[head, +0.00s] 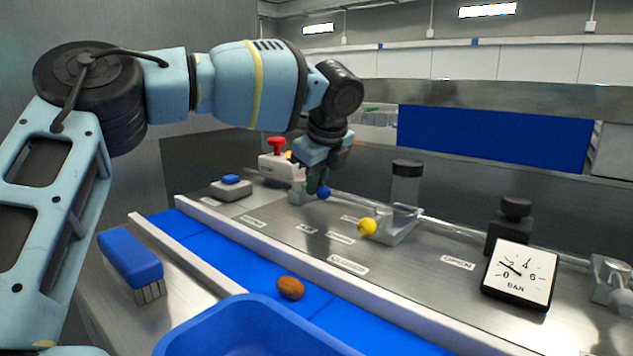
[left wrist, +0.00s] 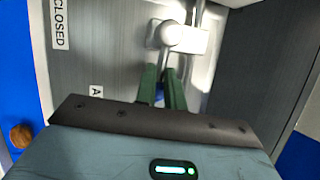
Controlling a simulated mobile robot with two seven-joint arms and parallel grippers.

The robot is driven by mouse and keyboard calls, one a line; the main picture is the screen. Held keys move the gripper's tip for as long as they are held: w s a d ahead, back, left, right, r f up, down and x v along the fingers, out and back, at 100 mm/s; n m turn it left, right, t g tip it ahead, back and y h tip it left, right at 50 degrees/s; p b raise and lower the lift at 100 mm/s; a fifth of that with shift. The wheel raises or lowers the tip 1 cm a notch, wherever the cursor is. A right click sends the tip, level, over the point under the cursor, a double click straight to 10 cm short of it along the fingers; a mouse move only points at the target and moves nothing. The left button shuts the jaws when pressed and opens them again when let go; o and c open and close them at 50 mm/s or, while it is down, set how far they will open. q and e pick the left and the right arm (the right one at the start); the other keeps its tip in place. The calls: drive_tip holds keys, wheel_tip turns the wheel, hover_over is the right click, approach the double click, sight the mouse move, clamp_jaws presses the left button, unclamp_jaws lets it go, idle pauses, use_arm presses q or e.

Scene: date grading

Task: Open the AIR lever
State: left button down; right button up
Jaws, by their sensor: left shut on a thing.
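The lever's blue knob (head: 324,193) stands over the metal panel, beside a pale valve body on a pipe. My left gripper (head: 317,182) is shut on this knob, coming down from above. In the left wrist view the two green fingers (left wrist: 162,92) close on the blue knob (left wrist: 159,93), which is mostly hidden between them. The white valve body (left wrist: 184,38) is just beyond the fingers. A CLOSED label (left wrist: 60,24) and a label starting with A (left wrist: 96,91) lie on the panel to the left. My right gripper is not in view.
A yellow knob (head: 367,227) is to the right, by a clear cylinder (head: 406,184). A red button (head: 276,144) stands behind left. The gauge (head: 520,273) is at right. A blue bin (head: 225,318), a date (head: 291,288) and a blue brush (head: 130,258) are in front.

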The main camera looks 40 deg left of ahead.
use_arm(q)
drive_tip(key=shift+w+d+f+n+g, duration=0.25)
drive_tip(key=shift+d+f+n+g, duration=0.05)
drive_tip(key=shift+f+n, duration=0.2)
drive_tip(key=c, duration=1.6)
unclamp_jaws()
drive_tip(key=shift+r, duration=0.1)
drive_tip(key=shift+o, duration=1.4)
drive_tip(key=shift+w+d+r, duration=0.1)
drive_tip(key=shift+w+d, duration=0.05)
drive_tip(key=shift+w, duration=0.05)
drive_tip(key=shift+s+r, duration=0.1)
drive_tip(key=shift+r, duration=0.15)
drive_tip(key=v, duration=0.7)
drive_tip(key=shift+r, duration=0.15)
drive_tip(key=shift+d, duration=0.15)
